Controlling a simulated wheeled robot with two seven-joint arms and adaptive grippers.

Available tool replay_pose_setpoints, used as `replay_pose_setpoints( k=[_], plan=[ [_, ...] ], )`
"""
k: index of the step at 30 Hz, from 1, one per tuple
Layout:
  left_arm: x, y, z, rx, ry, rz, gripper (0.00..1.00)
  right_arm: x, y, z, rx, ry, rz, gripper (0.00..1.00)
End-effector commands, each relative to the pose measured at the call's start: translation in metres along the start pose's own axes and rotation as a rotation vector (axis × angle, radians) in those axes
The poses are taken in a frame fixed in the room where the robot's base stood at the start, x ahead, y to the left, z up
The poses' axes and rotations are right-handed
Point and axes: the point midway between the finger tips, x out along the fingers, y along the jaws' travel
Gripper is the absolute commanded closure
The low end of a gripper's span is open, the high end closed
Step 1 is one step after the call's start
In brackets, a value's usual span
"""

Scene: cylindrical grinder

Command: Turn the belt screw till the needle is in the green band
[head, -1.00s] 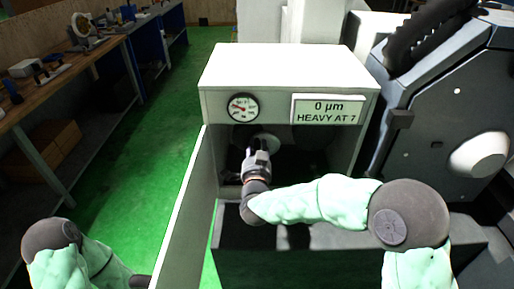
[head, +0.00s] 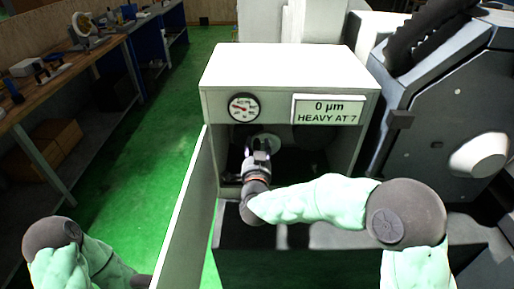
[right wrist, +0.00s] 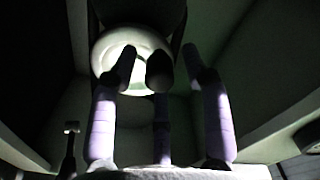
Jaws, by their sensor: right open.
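A round gauge (head: 244,108) with a white face and dark rim sits on the front of the white cabinet; its needle and any green band are too small to read. My right gripper (head: 259,146) reaches into the open cabinet below the gauge, with open fingers. In the right wrist view, its purple, dark-tipped fingers (right wrist: 160,75) stand in front of a pale round disc (right wrist: 108,55); contact cannot be told. A small pale-headed part (right wrist: 71,127) stands at the left there; I cannot tell if it is the belt screw. My left gripper is out of view.
The white cabinet (head: 290,70) has its door (head: 183,215) swung open at the left. A sign (head: 327,110) reads "0 µm HEAVY AT 7". A dark machine (head: 440,120) stands close on the right. Green floor (head: 150,190) is clear left of the door.

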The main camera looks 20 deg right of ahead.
Motion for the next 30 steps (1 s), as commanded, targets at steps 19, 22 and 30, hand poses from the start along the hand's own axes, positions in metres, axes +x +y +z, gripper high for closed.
replay_pose_setpoints(
  k=[19,22,30],
  plan=[
    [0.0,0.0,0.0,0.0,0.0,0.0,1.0,-0.087,-0.002,0.0,0.001,-0.001,-0.004,0.52],
    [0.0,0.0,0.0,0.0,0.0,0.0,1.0,-0.102,-0.001,0.0,0.001,-0.001,-0.004,0.52],
    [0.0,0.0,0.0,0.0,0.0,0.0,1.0,-0.12,0.0,0.0,0.0,0.0,0.0,0.52]
  ],
)
